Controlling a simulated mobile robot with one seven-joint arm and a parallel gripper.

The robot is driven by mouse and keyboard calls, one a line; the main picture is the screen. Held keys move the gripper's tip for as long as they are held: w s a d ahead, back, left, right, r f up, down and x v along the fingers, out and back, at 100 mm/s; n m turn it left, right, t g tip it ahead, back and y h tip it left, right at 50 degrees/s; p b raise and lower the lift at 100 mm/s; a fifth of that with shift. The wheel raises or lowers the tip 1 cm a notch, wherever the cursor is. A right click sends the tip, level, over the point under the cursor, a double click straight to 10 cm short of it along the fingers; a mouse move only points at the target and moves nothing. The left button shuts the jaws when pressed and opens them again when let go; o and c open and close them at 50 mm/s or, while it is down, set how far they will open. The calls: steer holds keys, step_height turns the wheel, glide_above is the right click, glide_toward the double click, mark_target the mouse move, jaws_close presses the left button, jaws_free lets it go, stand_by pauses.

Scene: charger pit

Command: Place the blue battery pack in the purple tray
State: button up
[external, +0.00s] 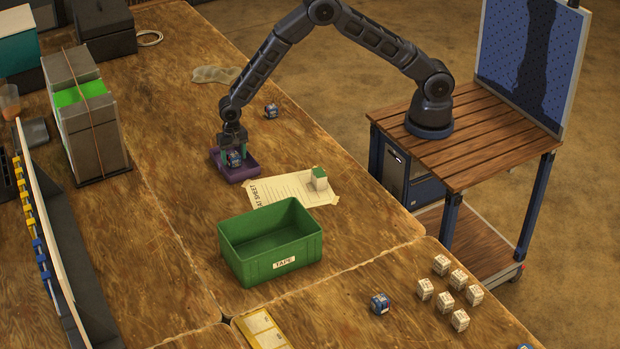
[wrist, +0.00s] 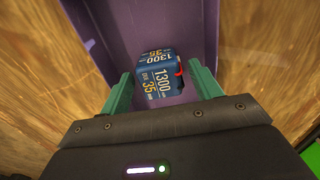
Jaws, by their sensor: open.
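A blue battery pack (external: 234,158) is in the purple tray (external: 240,173), under my gripper (external: 233,147). In the wrist view the pack (wrist: 157,78) has white and yellow print and a bit of red at its right side. It sits between the two green fingers of my gripper (wrist: 160,95), with a gap to each finger, so the gripper is open around it. The purple tray (wrist: 108,25) lies behind and under it. Another blue pack (external: 271,111) stands on the table behind the tray, and one more (external: 380,303) stands near the front right.
A green crate (external: 300,243) labelled TAPE stands in front of the tray. A paper sheet (external: 285,192) with a green-topped white block (external: 319,179) lies between them. Several white blocks (external: 441,265) stand at the front right. A tall grey stack (external: 95,140) stands to the left.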

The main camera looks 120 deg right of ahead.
step_height(320, 180, up, 11)
step_height(320, 180, up, 16)
steer(key=n+t, duration=0.1)
steer(key=n, duration=0.3)
glide_above(234, 155)
steer(key=s+a, duration=0.6)
steer(key=a, duration=0.1)
steer(key=s+a+r+n+t, duration=0.1)
steer(key=s+a+r+n, duration=0.3)
steer(key=s+a+r, duration=0.6)
steer(key=s+a+r+n+t, duration=0.1)
steer(key=s+a+r+n, duration=0.1)
steer(key=s, duration=0.8)
steer(key=s+a+r+n, duration=0.2)
steer(key=s+a+n, duration=0.2)
steer(key=s, duration=0.7)
steer(key=s+a+r+n+t, duration=0.1)
steer(key=s+a+r+n, duration=0.1)
steer(key=s, duration=0.9)
steer(key=shift+a+n+t, duration=0.3)
steer(key=shift+a+n, duration=0.2)
steer(key=shift+n, duration=0.5)
